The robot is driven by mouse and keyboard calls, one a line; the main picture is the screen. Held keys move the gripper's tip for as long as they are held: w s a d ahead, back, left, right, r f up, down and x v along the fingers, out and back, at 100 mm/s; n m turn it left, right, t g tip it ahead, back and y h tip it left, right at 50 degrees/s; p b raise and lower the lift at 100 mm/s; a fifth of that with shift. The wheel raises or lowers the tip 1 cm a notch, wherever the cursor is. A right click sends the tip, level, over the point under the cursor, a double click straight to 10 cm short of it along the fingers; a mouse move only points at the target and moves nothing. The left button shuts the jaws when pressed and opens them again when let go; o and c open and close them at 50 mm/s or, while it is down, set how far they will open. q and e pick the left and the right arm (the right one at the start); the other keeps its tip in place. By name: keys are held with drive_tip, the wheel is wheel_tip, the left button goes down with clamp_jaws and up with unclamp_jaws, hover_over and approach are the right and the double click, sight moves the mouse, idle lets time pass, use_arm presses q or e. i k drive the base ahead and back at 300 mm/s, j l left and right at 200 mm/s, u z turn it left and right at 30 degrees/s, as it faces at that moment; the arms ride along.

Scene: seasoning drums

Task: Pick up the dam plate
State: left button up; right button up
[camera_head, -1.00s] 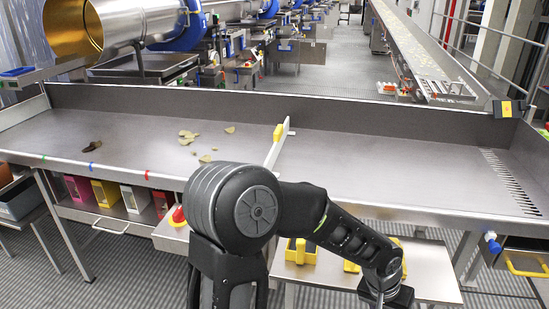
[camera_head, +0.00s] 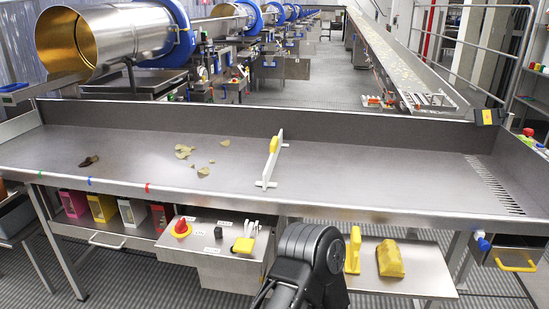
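The dam plate (camera_head: 269,168) is a thin white upright plate with a yellow block on its top, near the far end. It stands on the metal trough table (camera_head: 345,170), left of its middle, on small white feet. Nothing is touching it. A black joint of one of my arms shows at the bottom centre, in front of the table. Neither of my grippers is in view.
Several chips (camera_head: 185,152) and a dark brown piece (camera_head: 89,161) lie left of the plate. The trough right of it is clear up to the slots (camera_head: 490,185). Below the front edge are a control box (camera_head: 215,236) and a shelf with a yellow block (camera_head: 390,258).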

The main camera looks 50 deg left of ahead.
sight(276, 143)
drive_tip(key=i+u, duration=0.1)
drive_tip(key=i, duration=0.35)
drive_tip(key=u, duration=1.7)
